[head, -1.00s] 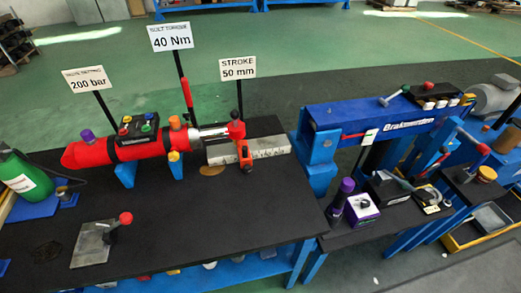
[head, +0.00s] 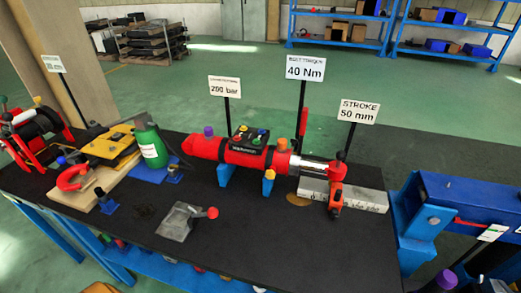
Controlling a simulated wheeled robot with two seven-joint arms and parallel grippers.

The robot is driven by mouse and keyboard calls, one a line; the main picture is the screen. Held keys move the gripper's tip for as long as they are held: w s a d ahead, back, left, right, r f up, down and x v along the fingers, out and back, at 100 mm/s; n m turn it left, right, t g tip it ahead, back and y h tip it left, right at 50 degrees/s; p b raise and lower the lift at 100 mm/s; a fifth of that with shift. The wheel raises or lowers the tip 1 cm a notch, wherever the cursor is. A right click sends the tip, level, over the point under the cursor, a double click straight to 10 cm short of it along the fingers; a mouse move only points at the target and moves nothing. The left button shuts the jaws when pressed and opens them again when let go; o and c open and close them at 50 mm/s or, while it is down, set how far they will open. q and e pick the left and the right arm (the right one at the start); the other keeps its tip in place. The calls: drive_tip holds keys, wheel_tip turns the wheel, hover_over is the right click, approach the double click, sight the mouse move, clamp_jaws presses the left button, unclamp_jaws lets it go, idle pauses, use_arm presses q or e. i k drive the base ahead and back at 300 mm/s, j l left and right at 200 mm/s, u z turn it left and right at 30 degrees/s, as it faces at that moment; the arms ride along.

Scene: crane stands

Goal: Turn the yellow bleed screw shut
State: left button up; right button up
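A red hydraulic cylinder (head: 218,150) lies across the middle of the dark workbench on blue supports. A small yellow knob (head: 269,175), which looks like the bleed screw, sits low on its front side near the rod end. Whether it is turned open or shut cannot be told at this size. An orange knob (head: 282,145) and a purple knob (head: 208,131) stand on top of the cylinder. Neither of my grippers shows in the head view.
Signs stand behind the cylinder, including the 40 Nm sign (head: 305,68). A grey plate with a red-knobbed lever (head: 187,219) lies in front. A green bottle (head: 151,146) stands left; a blue machine (head: 460,205) stands right. The bench front (head: 290,250) is clear.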

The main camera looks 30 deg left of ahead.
sight(269, 174)
drive_tip(key=l+u, duration=0.1)
drive_tip(key=u, duration=0.3)
drive_tip(key=k+l+u, duration=0.1)
drive_tip(key=u, duration=0.25)
drive_tip(key=k+u, duration=0.15)
drive_tip(key=u, duration=0.25)
